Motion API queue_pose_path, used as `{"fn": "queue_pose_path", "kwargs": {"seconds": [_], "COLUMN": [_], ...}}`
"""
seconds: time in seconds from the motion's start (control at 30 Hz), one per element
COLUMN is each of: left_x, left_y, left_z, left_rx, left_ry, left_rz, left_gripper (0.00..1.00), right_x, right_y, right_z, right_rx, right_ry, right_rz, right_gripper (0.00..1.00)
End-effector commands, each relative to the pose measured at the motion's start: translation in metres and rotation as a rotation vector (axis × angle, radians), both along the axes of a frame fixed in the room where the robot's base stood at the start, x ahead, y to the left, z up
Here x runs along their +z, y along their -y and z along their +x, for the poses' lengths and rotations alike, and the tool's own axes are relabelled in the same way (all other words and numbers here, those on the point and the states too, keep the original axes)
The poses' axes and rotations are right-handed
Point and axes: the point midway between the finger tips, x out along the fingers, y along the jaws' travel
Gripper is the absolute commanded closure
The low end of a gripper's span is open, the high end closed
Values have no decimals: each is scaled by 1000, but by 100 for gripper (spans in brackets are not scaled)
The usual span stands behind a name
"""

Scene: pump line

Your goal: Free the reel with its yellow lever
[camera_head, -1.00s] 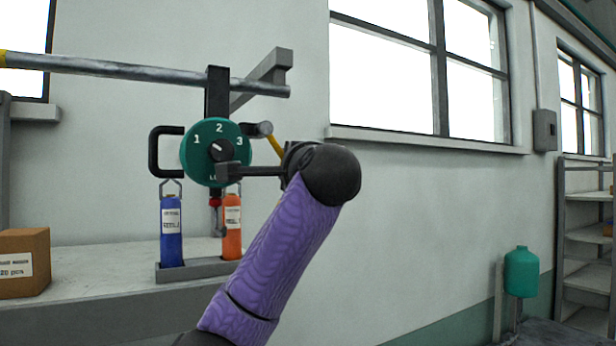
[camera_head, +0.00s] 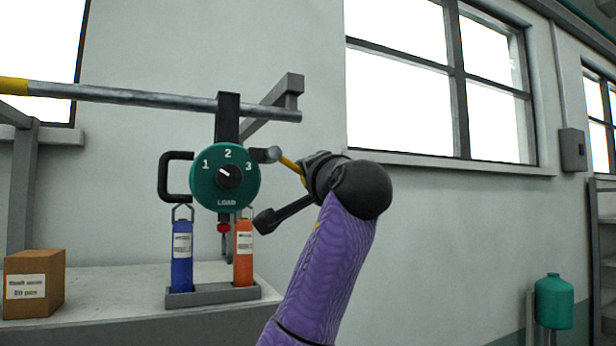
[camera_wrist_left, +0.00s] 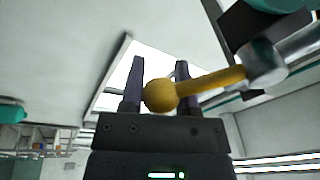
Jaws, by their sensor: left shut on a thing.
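The reel has a teal round face (camera_head: 210,190) marked 1, 2, 3 and LOAD, and it hangs from a dark bracket. Its small white pointer mark aims up and left. The yellow lever (camera_head: 290,164) slants down and right from a grey stub at the reel's right side. My left gripper (camera_head: 308,172) is shut on the lever's outer end; its fingers are mostly hidden in the head view. In the left wrist view the lever's round knob (camera_wrist_left: 160,95) shows at the fingers (camera_wrist_left: 158,85). My right gripper is not in view.
A metal rail (camera_head: 150,97) runs above the reel. Blue (camera_head: 182,255) and orange (camera_head: 243,258) cylinders stand in a grey holder (camera_head: 215,294) below it. A cardboard box (camera_head: 34,283) sits on the bench at left. A black handle (camera_head: 170,178) sticks out left of the reel.

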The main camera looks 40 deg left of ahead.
Motion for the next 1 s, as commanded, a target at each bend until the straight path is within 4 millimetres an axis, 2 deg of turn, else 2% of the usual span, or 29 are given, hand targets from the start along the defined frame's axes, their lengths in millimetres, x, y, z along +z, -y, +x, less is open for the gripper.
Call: {"fn": "queue_pose_path", "kwargs": {"seconds": [0.37,0.4,0.6,0.87,1.0], "left_x": [1,1,1,0,-8], "left_y": [0,0,0,1,20], "left_z": [0,0,0,-1,-10], "left_rx": [-1,-1,-1,-1,-5], "left_ry": [5,5,5,5,8], "left_rz": [-1,-1,-1,0,0], "left_gripper": [100,56,17,17,17], "right_x": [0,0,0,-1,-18], "right_y": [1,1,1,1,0], "right_z": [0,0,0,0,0], "right_rx": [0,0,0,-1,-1], "right_ry": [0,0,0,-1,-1], "right_rz": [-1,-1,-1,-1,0], "right_gripper": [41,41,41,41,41]}}
